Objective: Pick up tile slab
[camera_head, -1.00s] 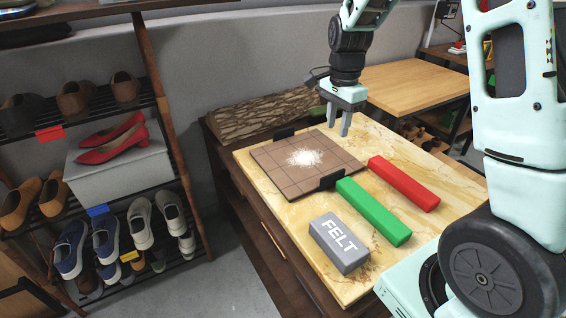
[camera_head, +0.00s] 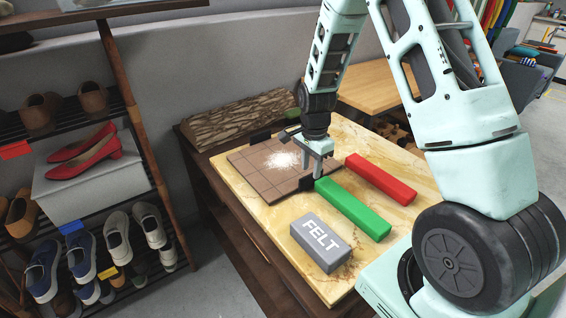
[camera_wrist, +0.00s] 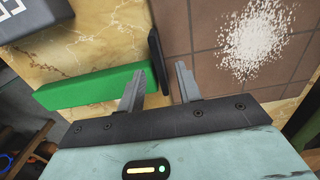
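The tile slab (camera_head: 262,181) is a flat brown square with grid lines and a patch of white powder. It lies on the marbled worktop with a black grip (camera_head: 260,137) at the far edge and another black grip (camera_head: 308,182) at the near edge. My gripper (camera_head: 312,168) is over the slab's near right side, close to the near grip. In the wrist view my gripper (camera_wrist: 156,80) is open, with the near grip (camera_wrist: 156,62) appearing between its two fingers and the slab (camera_wrist: 203,32) to the right. Whether the fingers touch the grip cannot be told.
A green bar (camera_head: 352,208) lies right beside the near grip, partly under the left finger in the wrist view. A red bar (camera_head: 381,178) and a grey FELT block (camera_head: 320,243) share the worktop (camera_head: 268,222). A shoe rack (camera_head: 158,175) stands left.

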